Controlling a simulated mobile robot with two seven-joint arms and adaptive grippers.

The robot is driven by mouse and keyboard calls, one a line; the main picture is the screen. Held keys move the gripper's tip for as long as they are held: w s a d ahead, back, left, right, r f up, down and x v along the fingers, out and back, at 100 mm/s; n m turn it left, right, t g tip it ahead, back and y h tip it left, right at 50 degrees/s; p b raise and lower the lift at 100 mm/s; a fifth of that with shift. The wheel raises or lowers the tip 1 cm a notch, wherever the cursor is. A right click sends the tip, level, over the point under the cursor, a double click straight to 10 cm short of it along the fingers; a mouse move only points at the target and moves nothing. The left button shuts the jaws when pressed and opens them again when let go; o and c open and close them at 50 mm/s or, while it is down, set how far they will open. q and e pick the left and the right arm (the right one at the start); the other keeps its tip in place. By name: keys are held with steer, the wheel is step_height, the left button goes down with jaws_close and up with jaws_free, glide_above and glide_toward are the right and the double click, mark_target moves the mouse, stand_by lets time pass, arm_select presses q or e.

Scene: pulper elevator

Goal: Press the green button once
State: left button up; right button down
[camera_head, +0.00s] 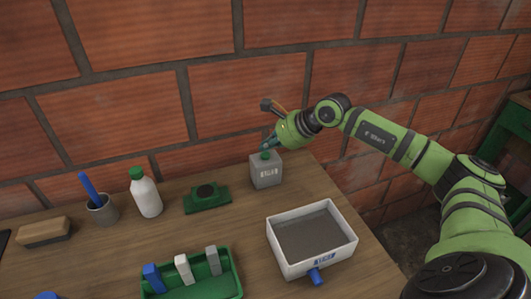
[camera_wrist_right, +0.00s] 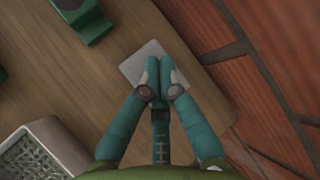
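A small grey box (camera_head: 266,176) with a green button (camera_head: 265,156) on top stands near the back of the wooden table, close to the brick wall. My right gripper (camera_head: 268,147) is directly above the button, pointing down, its fingertips at or just over it. I cannot tell whether they touch. In the right wrist view the teal fingers (camera_wrist_right: 160,84) are closed together with nothing seen between them. They lie over the grey box top (camera_wrist_right: 143,62) and hide the button. My left gripper is not in view.
A green block with a black disc (camera_head: 207,194) sits left of the box. A white bottle (camera_head: 146,196) and pen cup (camera_head: 103,212) stand farther left. A white tray (camera_head: 286,261) and a green rack (camera_head: 212,288) are in front.

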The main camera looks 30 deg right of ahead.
mark_target(268, 155)
steer(key=shift+r+p, duration=1.4)
steer(key=shift+r, duration=1.1)
